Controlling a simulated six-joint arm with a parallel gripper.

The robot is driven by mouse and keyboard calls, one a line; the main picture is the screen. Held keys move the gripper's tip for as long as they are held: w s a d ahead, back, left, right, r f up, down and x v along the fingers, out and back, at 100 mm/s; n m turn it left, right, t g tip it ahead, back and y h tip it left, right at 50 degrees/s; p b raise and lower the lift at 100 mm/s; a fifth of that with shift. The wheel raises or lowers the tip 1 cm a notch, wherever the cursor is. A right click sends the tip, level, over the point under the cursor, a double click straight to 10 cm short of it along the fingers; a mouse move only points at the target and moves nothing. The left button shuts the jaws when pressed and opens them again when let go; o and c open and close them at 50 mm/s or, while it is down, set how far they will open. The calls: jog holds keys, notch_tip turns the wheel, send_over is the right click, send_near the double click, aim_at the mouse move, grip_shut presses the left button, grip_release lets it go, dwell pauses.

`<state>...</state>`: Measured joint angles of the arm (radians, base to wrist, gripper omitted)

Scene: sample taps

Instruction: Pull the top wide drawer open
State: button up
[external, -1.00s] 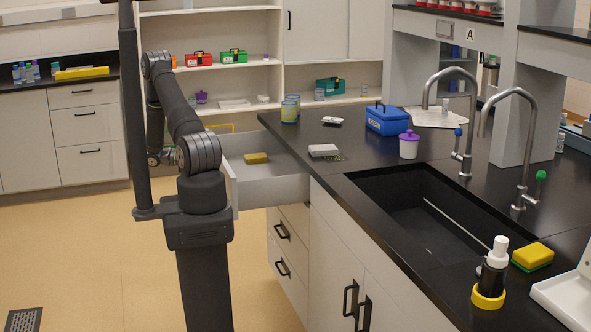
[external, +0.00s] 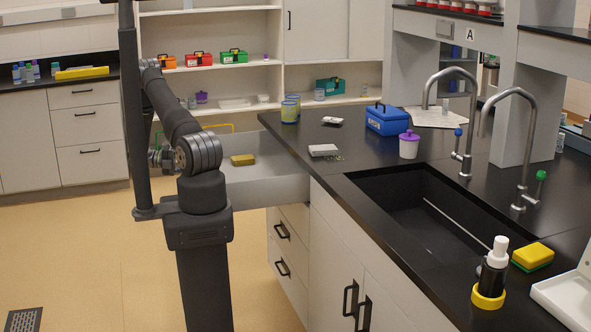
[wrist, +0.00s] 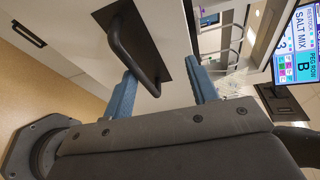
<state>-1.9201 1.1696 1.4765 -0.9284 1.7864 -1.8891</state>
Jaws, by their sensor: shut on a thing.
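The top wide drawer (external: 270,188) is pulled out to the left from under the black counter in the external view. A yellow sponge (external: 243,160) lies inside it. The drawer's front is mostly hidden behind my arm in that view. In the wrist view the dark bar handle (wrist: 122,48) stands on a pale front with a dark plate. My gripper (wrist: 160,72) has its two blue fingers at the handle and is shut on it, though the exact contact is partly hidden.
On the counter are a blue box (external: 388,118), a purple-lidded jar (external: 409,146) and a sink (external: 430,215). The floor (external: 100,255) left of the drawer is clear.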

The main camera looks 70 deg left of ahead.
jog(key=shift+a+f+v, duration=0.15)
jog(key=shift+f+v, duration=0.05)
jog(key=shift+v, duration=1)
jog(key=shift+a+f+v, duration=0.15)
jog(key=shift+f+v, duration=0.05)
jog(key=shift+v, duration=1.05)
jog(key=shift+c, duration=0.4)
jog(key=shift+w, duration=0.1)
jog(key=o, duration=0.6)
jog(key=shift+c, duration=0.2)
jog(key=o, duration=0.4)
jog(key=shift+s+d+f+m, duration=0.1)
jog(key=shift+s+f+m, duration=0.05)
jog(key=shift+s+m, duration=0.15)
jog(key=o, duration=0.6)
jog(key=s+m, duration=0.1)
jog(key=s+f+m+y, duration=0.1)
jog(key=s+d+m, duration=0.1)
jog(key=s, duration=0.1)
jog(key=shift+f+t+y, duration=0.15)
jog(key=shift+t+y, duration=0.15)
jog(key=shift+t, duration=0.1)
jog(key=shift+c, duration=0.2)
jog(key=s+d+f+m+t+y, duration=0.1)
jog(key=s+d+f+m+y, duration=0.25)
jog(key=s+m, duration=0.6)
jog(key=w, duration=1)
jog(key=shift+w+d+r, duration=0.25)
jog(key=shift+r, duration=0.1)
